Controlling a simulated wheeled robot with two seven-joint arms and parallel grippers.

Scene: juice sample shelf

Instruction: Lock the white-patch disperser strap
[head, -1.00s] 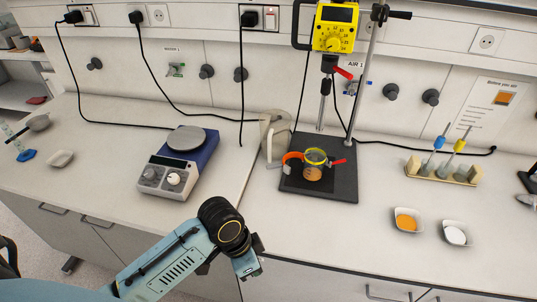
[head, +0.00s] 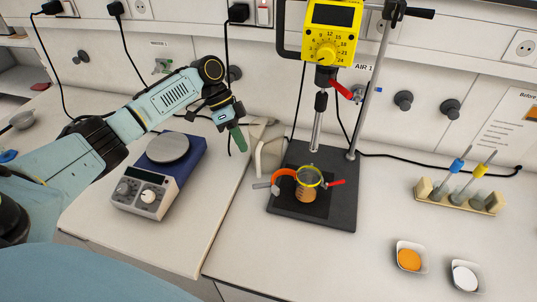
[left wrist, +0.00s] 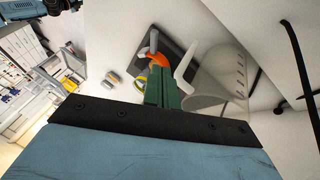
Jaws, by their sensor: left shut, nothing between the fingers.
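The yellow disperser (head: 331,32) with a dial hangs on a metal stand (head: 368,80); a red lever (head: 341,89) sits below its body. Its black base (head: 340,215) bears a yellow-rimmed cup (head: 308,190) of orange-brown content. An orange curved strap (head: 280,178) lies at the cup's left, with a grey piece (head: 262,185) beside it and a red handle (head: 335,183) at the cup's right. I cannot make out a white patch or whether the strap is locked. My left gripper (head: 238,140) is shut and empty, left of the base; its green fingers also show in the left wrist view (left wrist: 162,90).
A clear, handled jug (head: 268,150) stands between my left gripper and the base. A blue-grey scale (head: 165,170) stands at left. A pipette rack (head: 460,196) and two small dishes (head: 409,257) (head: 465,276) stand at right.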

